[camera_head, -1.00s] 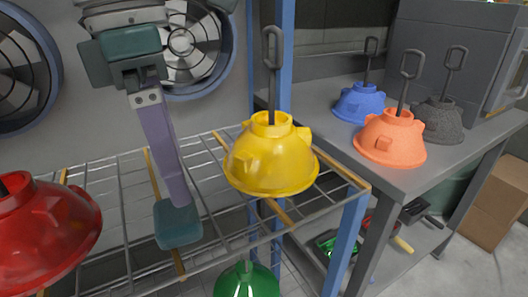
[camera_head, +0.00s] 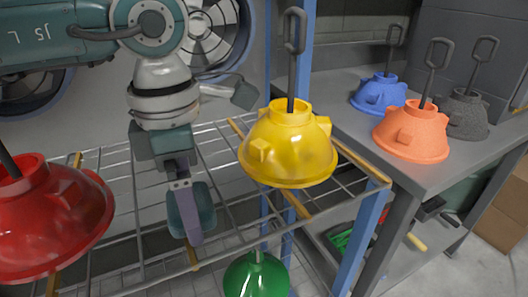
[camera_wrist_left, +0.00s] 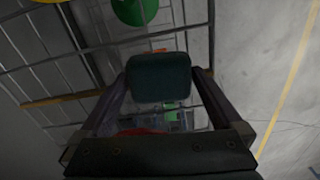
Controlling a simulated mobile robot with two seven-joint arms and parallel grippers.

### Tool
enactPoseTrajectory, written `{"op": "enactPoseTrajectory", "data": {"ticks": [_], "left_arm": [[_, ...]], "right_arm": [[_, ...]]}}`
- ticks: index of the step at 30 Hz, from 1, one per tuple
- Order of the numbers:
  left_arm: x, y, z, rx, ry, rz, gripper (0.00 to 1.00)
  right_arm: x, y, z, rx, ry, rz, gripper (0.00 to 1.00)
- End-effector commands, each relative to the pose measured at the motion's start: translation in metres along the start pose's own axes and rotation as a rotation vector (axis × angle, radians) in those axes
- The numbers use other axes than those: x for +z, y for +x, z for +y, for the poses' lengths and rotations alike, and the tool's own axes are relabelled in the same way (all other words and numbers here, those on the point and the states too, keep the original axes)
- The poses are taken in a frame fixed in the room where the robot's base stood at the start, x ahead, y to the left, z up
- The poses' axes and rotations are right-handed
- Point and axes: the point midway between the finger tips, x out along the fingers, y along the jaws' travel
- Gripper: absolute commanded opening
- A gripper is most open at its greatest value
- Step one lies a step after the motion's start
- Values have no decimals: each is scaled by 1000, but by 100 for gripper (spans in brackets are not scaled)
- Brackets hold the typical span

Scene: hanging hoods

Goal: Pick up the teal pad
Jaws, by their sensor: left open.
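The teal pad (camera_head: 205,204) is a dark block with rounded edges at the wire rack, between the red hood (camera_head: 45,225) and the yellow hood (camera_head: 288,148). How it is supported cannot be told. My left gripper (camera_head: 190,226) is open at the pad, and a purple finger hides part of it in the head view. My right gripper is not in view.
Blue (camera_head: 379,94), orange (camera_head: 411,134) and dark grey (camera_head: 464,115) hoods stand on the grey bench (camera_head: 425,175) at right. A blue post (camera_head: 365,235) and fans stand close by.

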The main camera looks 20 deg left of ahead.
Motion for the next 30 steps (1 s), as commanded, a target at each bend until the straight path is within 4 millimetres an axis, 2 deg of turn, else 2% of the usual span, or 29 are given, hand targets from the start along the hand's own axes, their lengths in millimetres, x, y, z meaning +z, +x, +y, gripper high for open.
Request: {"op": "enactPoseTrajectory", "data": {"ticks": [4,20,30], "left_arm": [[0,0,0,0,0,0,98],[0,-1,0,-1,-1,-1,39],[1,-6,0,-1,-1,-2,39]], "right_arm": [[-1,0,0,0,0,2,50],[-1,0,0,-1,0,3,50],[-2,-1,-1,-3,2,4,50]]}}
